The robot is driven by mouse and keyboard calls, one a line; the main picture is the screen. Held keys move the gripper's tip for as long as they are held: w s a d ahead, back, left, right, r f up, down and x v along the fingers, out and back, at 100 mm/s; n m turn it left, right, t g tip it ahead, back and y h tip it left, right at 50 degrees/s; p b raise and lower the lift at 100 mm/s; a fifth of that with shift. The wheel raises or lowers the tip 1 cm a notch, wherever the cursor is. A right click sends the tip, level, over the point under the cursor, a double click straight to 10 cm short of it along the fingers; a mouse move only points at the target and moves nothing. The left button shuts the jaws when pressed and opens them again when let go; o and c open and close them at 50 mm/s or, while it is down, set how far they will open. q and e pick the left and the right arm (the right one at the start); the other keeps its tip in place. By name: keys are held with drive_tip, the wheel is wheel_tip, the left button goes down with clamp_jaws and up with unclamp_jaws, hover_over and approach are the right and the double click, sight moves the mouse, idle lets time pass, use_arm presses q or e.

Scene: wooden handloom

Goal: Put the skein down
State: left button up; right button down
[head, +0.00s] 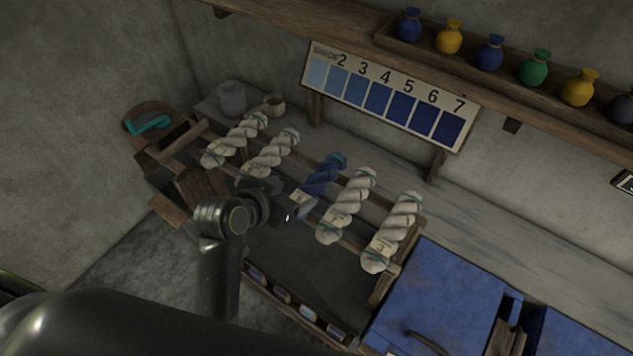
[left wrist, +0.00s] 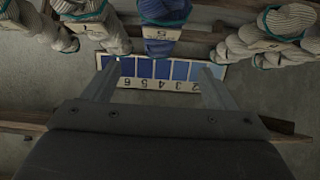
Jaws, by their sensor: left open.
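The dark blue skein (head: 323,174) lies on the wooden rack between the cream skeins, two to its left and two to its right. My left gripper (head: 298,208) is just in front of its near end, apart from its visible upper part; my gripper and arm hide what is below. In the left wrist view the blue skein (left wrist: 165,10) is at the top edge, with a small numbered tag below it. The two fingers of my left gripper (left wrist: 160,82) stand wide apart with nothing between them. My right gripper does not show.
A shelf of coloured jars (head: 490,53) is above. Blue-topped boxes (head: 440,290) stand at the right. A grey pot (head: 231,98) and a small cup stand at the back left.

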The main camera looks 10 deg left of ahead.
sight(312, 185)
use_arm(q)
drive_tip(key=p+x, duration=0.1)
drive_tip(key=x, duration=0.5)
drive_tip(key=shift+w+f, duration=0.1)
drive_tip(key=shift+w, duration=0.05)
drive_tip(key=shift+w+d+f+p, duration=0.25)
drive_tip(key=shift+w+f+p, duration=0.25)
drive_tip(key=shift+p, duration=0.2)
drive_tip(key=shift+p+x, duration=0.5)
drive_tip(key=shift+x, duration=1.35)
drive_tip(key=shift+s+f, duration=0.1)
drive_tip(key=shift+s, duration=0.05)
drive_tip(key=c, duration=1.2)
drive_tip(key=shift+c, duration=0.2)
